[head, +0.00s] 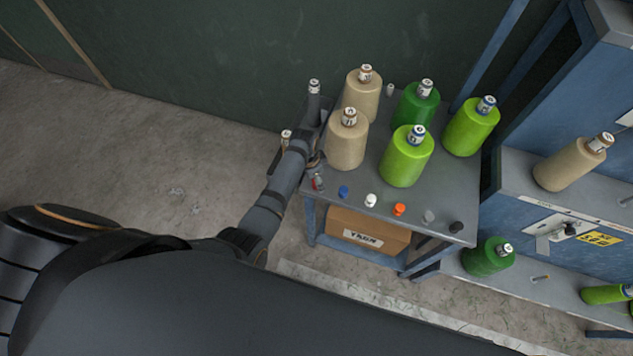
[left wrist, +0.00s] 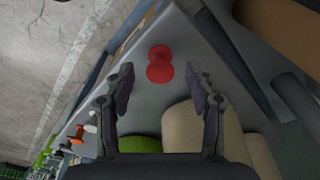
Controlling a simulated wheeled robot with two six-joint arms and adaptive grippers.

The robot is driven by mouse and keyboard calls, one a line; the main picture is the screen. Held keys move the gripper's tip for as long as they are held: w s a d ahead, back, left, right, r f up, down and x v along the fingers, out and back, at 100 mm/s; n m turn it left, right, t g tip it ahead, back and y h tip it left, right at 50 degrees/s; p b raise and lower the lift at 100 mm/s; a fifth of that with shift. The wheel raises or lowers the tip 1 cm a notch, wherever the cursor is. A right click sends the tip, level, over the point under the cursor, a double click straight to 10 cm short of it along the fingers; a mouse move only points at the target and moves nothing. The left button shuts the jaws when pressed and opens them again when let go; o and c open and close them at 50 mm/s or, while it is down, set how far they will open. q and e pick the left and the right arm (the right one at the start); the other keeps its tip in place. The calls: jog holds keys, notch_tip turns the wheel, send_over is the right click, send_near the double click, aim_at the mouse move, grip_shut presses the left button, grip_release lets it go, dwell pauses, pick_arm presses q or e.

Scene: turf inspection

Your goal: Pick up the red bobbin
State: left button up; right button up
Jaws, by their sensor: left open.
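The red bobbin (head: 318,184) stands at the near left corner of the grey table top (head: 440,200), partly hidden by my left arm in the head view. In the left wrist view the red bobbin (left wrist: 160,66) is seen from above, in full view. My left gripper (left wrist: 160,80) is open, with one finger to each side of the bobbin in the picture. The bobbin appears to lie beyond the fingertips, and I see no contact. In the head view the left gripper (head: 314,162) is at the table's left edge, mostly hidden. My right gripper is not in view.
Blue (head: 343,192), white (head: 371,200), orange (head: 399,209), grey (head: 428,216) and black (head: 456,228) bobbins line the front edge. Large beige (head: 346,145) and green (head: 407,160) yarn cones stand close behind. A cardboard box (head: 367,229) sits below; a blue machine (head: 560,120) stands right.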

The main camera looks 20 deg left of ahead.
pick_arm(q)
notch_tip(320, 180, down, 2)
jog(key=shift+w+d, duration=0.1)
jog(key=shift+w, duration=0.05)
jog(key=c, duration=1)
jog(key=shift+r, duration=0.1)
jog(key=shift+c, duration=0.2)
